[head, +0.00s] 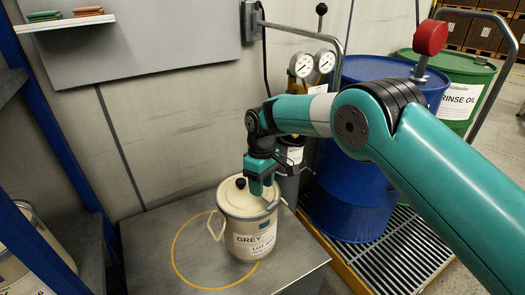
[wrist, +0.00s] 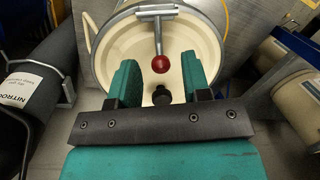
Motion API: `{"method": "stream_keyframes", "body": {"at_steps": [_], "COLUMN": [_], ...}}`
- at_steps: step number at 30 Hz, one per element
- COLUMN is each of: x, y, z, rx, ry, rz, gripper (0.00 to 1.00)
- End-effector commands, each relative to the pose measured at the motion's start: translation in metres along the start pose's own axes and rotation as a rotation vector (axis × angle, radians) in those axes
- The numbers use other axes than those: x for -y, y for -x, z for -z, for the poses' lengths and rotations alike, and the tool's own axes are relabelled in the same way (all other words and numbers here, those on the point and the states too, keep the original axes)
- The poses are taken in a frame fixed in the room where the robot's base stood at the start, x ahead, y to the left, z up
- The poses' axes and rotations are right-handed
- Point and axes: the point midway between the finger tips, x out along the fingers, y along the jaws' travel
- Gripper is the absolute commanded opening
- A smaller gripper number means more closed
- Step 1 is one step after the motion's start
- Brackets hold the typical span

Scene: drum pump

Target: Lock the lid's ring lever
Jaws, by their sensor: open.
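The cream drum labelled GREY (head: 238,228) stands upright on the grey bench. Its lid (head: 232,196) is on top, with a black knob, which also shows in the wrist view (wrist: 161,96). In the wrist view a metal ring (wrist: 212,27) runs around the lid's edge. The ring lever (wrist: 158,36) ends in a red ball (wrist: 160,64) and lies inward over the lid. My gripper (head: 262,187) is above the lid, pointing down. In the wrist view its fingers are apart, with the red ball between their tips in the picture. Whether they touch the lever cannot be told.
A yellow circle (head: 178,261) marks the bench (head: 150,235) around the drum. A blue drum (head: 350,190) and a green drum stand at the right. A gas cylinder (wrist: 38,95) and a blue rack (head: 45,120) are near. The bench left of the drum is clear.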

Motion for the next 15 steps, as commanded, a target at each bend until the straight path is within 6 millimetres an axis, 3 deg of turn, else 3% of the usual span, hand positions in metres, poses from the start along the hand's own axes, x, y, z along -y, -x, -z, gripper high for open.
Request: {"method": "stream_keyframes", "body": {"at_steps": [9,15], "x": [-0.001,-0.001], "y": [0.086,0.129], "z": [0.001,0.000], "rx": [-0.004,-0.002], "ry": [0.000,0.000], "rz": [-0.002,0.000], "gripper": [0.44,0.44]}}
